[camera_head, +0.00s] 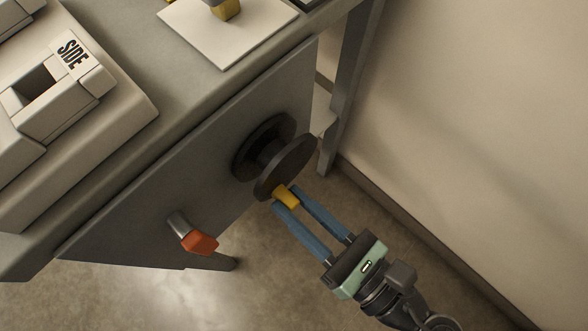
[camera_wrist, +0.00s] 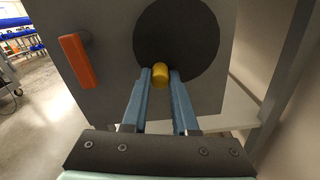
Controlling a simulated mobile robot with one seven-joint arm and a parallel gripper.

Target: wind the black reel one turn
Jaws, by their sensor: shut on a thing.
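The black reel (camera_head: 291,165) is mounted on the grey side panel of the cart, with two round flanges on a hub. It also shows in the wrist view as a dark disc (camera_wrist: 177,35). A yellow knob (camera_head: 287,196) sticks out near the lower edge of its outer flange; it also shows in the wrist view (camera_wrist: 160,74), at the bottom of the disc. My gripper (camera_head: 283,198) reaches up from the lower right. Its two blue fingers are shut on the yellow knob, one on each side.
An orange-red handle (camera_head: 199,243) sticks out of the panel (camera_head: 150,215) left of the reel. The cart top (camera_head: 190,85) is above, with a white block marked SIDE (camera_head: 72,55) and a white plate (camera_head: 215,45). A cart leg (camera_head: 350,95) and a wall (camera_head: 480,110) stand to the right.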

